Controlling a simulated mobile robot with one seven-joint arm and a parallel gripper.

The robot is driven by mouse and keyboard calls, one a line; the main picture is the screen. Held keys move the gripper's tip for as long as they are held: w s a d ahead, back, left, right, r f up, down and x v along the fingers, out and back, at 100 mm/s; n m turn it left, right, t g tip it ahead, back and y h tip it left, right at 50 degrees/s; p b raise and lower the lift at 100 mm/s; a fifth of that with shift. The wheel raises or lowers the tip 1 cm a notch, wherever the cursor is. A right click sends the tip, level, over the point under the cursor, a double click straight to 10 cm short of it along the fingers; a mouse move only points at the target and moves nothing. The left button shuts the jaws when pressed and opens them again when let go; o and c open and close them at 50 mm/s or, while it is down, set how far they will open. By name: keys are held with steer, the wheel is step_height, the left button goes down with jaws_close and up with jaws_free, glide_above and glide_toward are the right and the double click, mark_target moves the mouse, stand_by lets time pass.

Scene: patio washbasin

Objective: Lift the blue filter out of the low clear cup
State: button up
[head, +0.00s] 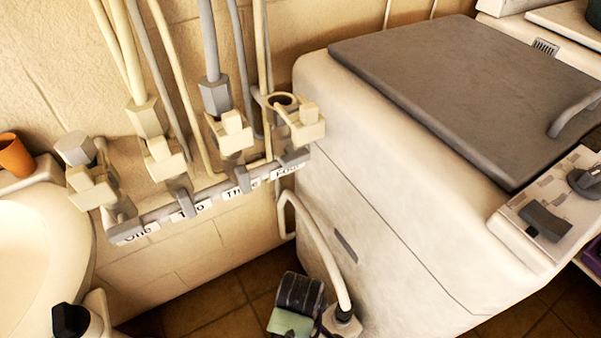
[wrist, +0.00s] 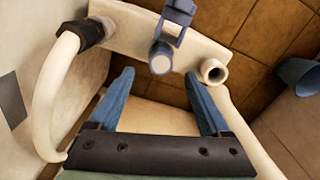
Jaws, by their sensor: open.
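My gripper (wrist: 159,73) shows in the wrist view with its two blue fingers spread apart and nothing between them. Beyond the fingertips is a cream block (wrist: 135,32). A slate-blue part (wrist: 179,12) crosses its top edge, and a short cylinder with a pale end (wrist: 161,60) sits below it, between the fingertips in the picture. I cannot tell whether either is the blue filter. I cannot make out the low clear cup in either view. The gripper's fingers are not visible in the head view.
A white hose (wrist: 48,95) joins the block at a dark nut (wrist: 87,33); an open port (wrist: 213,70) is at its right. A blue-grey cup-like thing (wrist: 298,76) is at far right. The head view shows a labelled valve rail (head: 205,207) and a white cabinet (head: 370,190).

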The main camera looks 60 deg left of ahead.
step_height(320, 180, down, 7)
steer(key=shift+s+d+f+b, duration=0.1)
steer(key=shift+f+b, duration=0.1)
steer(key=shift+b, duration=0.85)
steer(key=shift+c, duration=0.3)
jaws_close()
